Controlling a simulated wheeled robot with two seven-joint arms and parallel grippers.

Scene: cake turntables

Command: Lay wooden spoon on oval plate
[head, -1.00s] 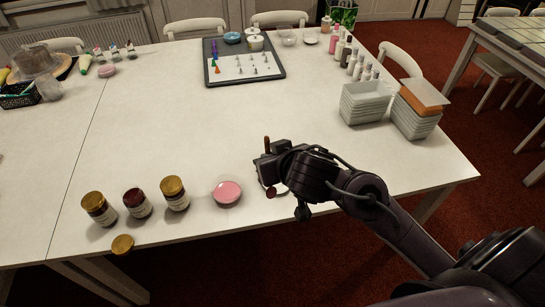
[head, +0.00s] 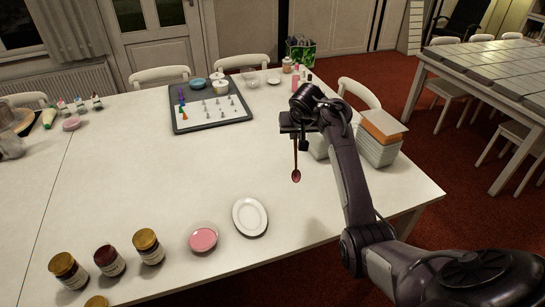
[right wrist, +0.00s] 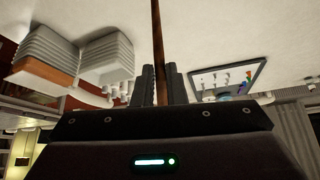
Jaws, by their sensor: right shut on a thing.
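The wooden spoon (head: 296,160) is reddish brown and hangs upright, bowl down, from my right gripper (head: 291,127). The gripper is shut on its handle, and the spoon is over the table, apart from the plate. In the right wrist view the handle (right wrist: 158,40) stands between the two dark fingers (right wrist: 160,84). The white oval plate (head: 250,217) lies empty near the table's front edge, in front of and left of the spoon in the head view. My left gripper is not in view.
A bowl of pink (head: 203,238) sits left of the plate, with brown-lidded jars (head: 148,247) further left. Stacked white containers (head: 378,145) stand behind my right arm. A dark-rimmed tray (head: 210,108) lies at the back. The table's middle is clear.

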